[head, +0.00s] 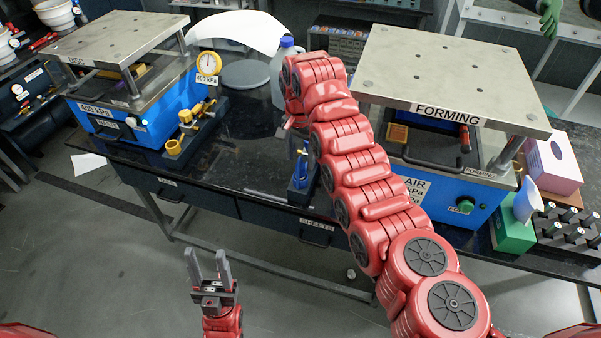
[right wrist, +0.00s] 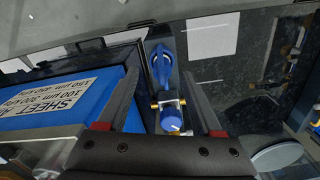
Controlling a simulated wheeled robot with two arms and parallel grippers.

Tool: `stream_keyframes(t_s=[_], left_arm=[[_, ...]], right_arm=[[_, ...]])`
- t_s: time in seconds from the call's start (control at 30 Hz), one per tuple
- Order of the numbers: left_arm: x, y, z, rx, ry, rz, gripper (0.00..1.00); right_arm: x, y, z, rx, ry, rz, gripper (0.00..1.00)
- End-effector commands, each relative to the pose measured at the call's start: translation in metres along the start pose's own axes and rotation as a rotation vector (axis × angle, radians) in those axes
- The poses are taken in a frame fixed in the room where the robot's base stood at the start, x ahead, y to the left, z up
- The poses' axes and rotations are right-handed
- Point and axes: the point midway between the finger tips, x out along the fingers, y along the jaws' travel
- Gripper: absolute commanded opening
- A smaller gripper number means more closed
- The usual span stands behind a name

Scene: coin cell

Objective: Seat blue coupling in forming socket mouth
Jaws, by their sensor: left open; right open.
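Blue fittings (head: 300,172) stand on a narrow dark base at the bench's front edge, partly hidden behind my right arm. In the right wrist view, a long blue part (right wrist: 163,66) and a round blue knob (right wrist: 171,122) with brass pieces lie between the fingers. I cannot tell which piece is the coupling and which the socket mouth. My right gripper (right wrist: 160,78) is open, with a finger on each side of these parts; contact is unclear. In the head view its fingers are mostly hidden. My left gripper (head: 208,268) is open and empty, in front of the bench.
The FORMING press (head: 450,75) stands right, the DISC press (head: 115,40) left, with yellow fittings (head: 185,130) beside it. A blue-capped jug (head: 283,70) stands behind my right arm. The bench top (head: 225,160) between yellow and blue fittings is mostly clear.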

Motion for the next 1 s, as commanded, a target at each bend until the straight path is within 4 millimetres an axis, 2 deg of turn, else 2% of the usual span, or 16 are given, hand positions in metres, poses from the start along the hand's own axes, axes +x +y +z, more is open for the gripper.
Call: stream_keyframes(t_s=[0.07, 0.33, 0.5, 0.7, 1.0], left_arm=[[0.012, -0.001, -0.002, 0.000, 0.000, 0.000, 0.50], [0.027, -0.001, -0.005, 0.000, 0.000, 0.000, 0.50], [0.029, -0.001, -0.005, 0.000, 0.000, 0.000, 0.50], [0.029, -0.001, -0.005, 0.000, 0.000, 0.000, 0.50], [0.029, -0.001, -0.005, 0.000, 0.000, 0.000, 0.50]], right_arm=[[0.004, 0.000, -0.001, 0.000, -0.004, 0.005, 0.68], [0.032, -0.003, -0.006, -0.001, -0.004, 0.006, 0.68], [0.046, -0.003, -0.006, -0.001, -0.002, 0.004, 0.68], [0.047, -0.004, -0.007, 0.000, 0.000, 0.002, 0.68], [0.047, -0.004, -0.007, 0.000, 0.000, 0.002, 0.14]])
